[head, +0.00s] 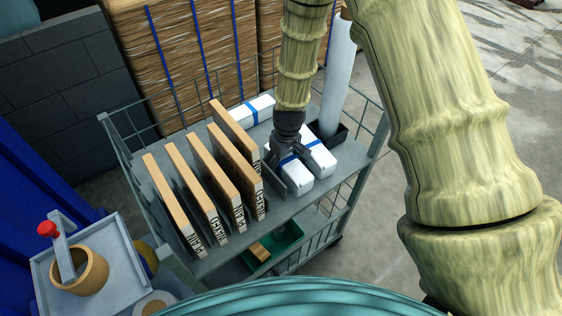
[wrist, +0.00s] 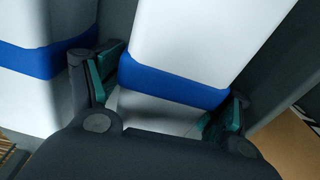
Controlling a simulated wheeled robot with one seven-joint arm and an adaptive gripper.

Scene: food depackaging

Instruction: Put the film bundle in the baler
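White film bundles with blue bands lie on the top shelf of a grey wire cart (head: 240,228). One film bundle (head: 296,180) is beneath my gripper (head: 287,160) in the head view. Another bundle (head: 320,155) lies beside it on the right, and one more (head: 250,110) lies at the back. In the wrist view my gripper (wrist: 168,98) has its fingers spread on either side of a banded bundle (wrist: 175,80). Firm contact does not show. A second bundle (wrist: 35,62) is at the left. The baler is not clearly identifiable; a large blue structure (head: 28,185) stands at the left.
Several flat cardboard pieces (head: 205,190) stand upright left of my gripper. A white roll (head: 338,75) stands in a dark holder behind the bundles. A green bin (head: 285,243) sits on the lower shelf. Strapped cardboard bales (head: 180,50) are behind the cart. Concrete floor shows at right.

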